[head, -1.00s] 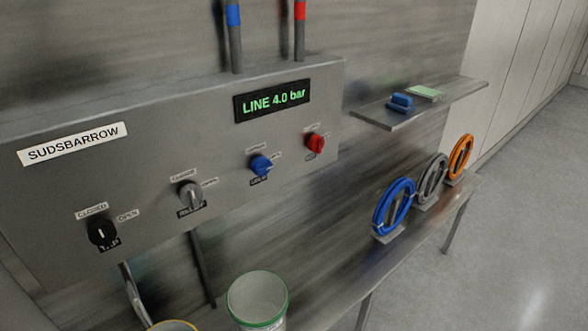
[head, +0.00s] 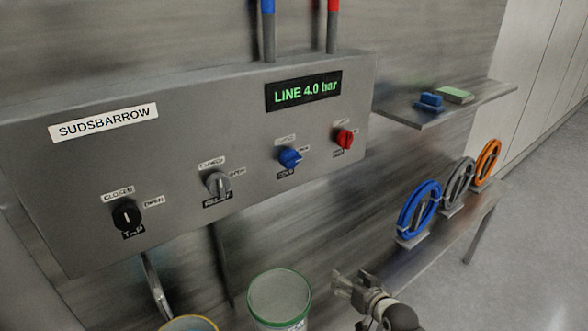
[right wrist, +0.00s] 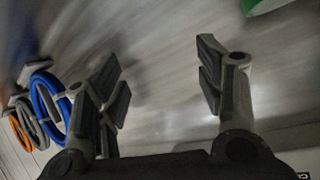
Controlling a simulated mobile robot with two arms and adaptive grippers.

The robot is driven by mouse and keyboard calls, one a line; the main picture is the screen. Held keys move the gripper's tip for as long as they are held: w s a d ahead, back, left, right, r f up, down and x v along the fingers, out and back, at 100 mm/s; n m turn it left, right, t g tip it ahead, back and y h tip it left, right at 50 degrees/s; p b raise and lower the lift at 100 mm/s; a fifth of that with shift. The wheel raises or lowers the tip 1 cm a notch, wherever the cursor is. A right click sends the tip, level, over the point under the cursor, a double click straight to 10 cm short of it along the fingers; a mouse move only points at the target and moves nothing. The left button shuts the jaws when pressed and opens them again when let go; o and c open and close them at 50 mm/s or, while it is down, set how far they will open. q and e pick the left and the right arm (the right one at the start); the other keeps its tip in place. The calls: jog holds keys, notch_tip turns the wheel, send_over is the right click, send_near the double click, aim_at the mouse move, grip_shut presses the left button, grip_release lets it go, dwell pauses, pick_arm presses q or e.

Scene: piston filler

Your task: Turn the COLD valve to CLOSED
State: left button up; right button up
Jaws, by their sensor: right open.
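The COLD valve is a blue knob (head: 290,157) on the grey panel (head: 190,95), third from the left, with a small dark label under it. The words on its upper and side labels are too small to read. My right gripper (head: 352,287) is in the lower middle of the head view, below and to the right of the blue knob and well apart from it. In the right wrist view the right gripper (right wrist: 165,80) has its fingers wide apart with nothing between them. My left gripper is in neither current view.
The panel also has a black knob (head: 127,215), a grey knob (head: 218,184) and a red knob (head: 344,138). Its display (head: 303,91) reads LINE 4.0 bar. A green-rimmed bucket (head: 280,297) stands below. Hose coils, the nearest blue (head: 418,210), stand right. A shelf (head: 400,117) juts out above them.

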jog(key=w+a+r+n+t+y+b, duration=0.1)
jog(key=w+a+r+y, duration=0.1)
jog(key=r, duration=0.7)
jog(key=w+a+r+t+y, duration=0.1)
jog(key=a+r, duration=0.2)
jog(key=r, duration=0.6)
jog(key=n+t+y+b, duration=0.1)
jog(key=n+y, duration=0.2)
jog(key=y, duration=0.1)
send_near(292, 162)
pick_arm(q)
jog(key=shift+w+f+p, duration=0.15)
jog(key=shift+f+p, duration=0.2)
jog(key=shift+p, duration=0.65)
pick_arm(e)
jog(key=x, duration=0.9)
jog(key=shift+w+a, duration=0.25)
jog(key=shift+w, duration=0.05)
jog(key=shift+c, duration=0.5)
jog(key=c, duration=0.9)
